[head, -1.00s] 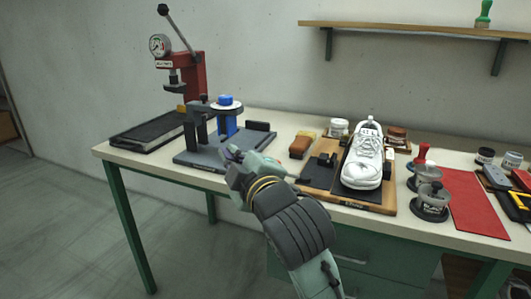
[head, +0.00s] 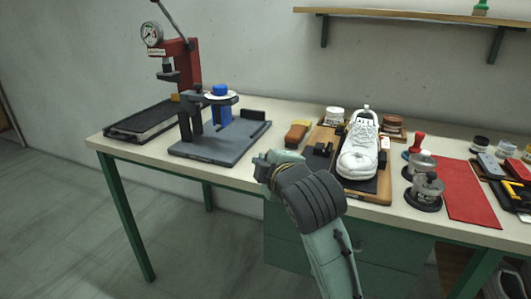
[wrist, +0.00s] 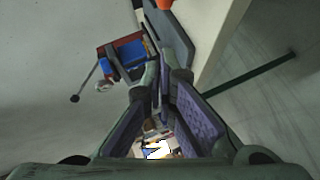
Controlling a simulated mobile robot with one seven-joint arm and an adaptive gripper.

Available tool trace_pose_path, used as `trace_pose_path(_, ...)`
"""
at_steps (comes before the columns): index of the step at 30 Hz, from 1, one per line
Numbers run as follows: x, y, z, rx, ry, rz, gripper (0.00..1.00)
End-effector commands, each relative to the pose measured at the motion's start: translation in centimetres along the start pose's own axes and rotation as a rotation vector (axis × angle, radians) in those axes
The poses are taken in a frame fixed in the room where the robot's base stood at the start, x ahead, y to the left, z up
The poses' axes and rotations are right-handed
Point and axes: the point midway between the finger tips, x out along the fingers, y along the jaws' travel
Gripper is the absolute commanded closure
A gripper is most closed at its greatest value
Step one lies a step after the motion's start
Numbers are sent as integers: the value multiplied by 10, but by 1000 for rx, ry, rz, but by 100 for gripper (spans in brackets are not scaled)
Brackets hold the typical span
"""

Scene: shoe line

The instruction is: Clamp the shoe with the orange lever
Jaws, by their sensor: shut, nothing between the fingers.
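A white shoe (head: 359,145) stands on a dark pad on a wooden board (head: 374,197), toe toward the front. A small black fitting (head: 321,150) is on the board, left of the shoe. My gripper (head: 272,160) is at the table's front edge, left of the board; its fingers are largely hidden in the head view. In the wrist view my gripper (wrist: 164,75) is shut and empty. An orange piece (wrist: 178,5) is cut off by the top edge there; I cannot tell if it is the lever. No orange lever shows clearly in the head view.
A grey stand (head: 212,148) with a blue pad (head: 221,112) is left of my gripper, before a red press (head: 178,62).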

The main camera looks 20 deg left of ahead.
Motion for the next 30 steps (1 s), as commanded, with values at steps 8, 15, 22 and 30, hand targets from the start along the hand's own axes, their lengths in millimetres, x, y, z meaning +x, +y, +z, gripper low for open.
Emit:
trace_pose_path(8, 60, 1, 0, 3, -1, -5, 100)
trace_pose_path(15, 84, 1, 22, 2, -2, -1, 100)
trace_pose_path(22, 91, 0, 28, 0, -1, 1, 100)
trace_pose_path(30, 91, 0, 28, 0, -1, 1, 100)
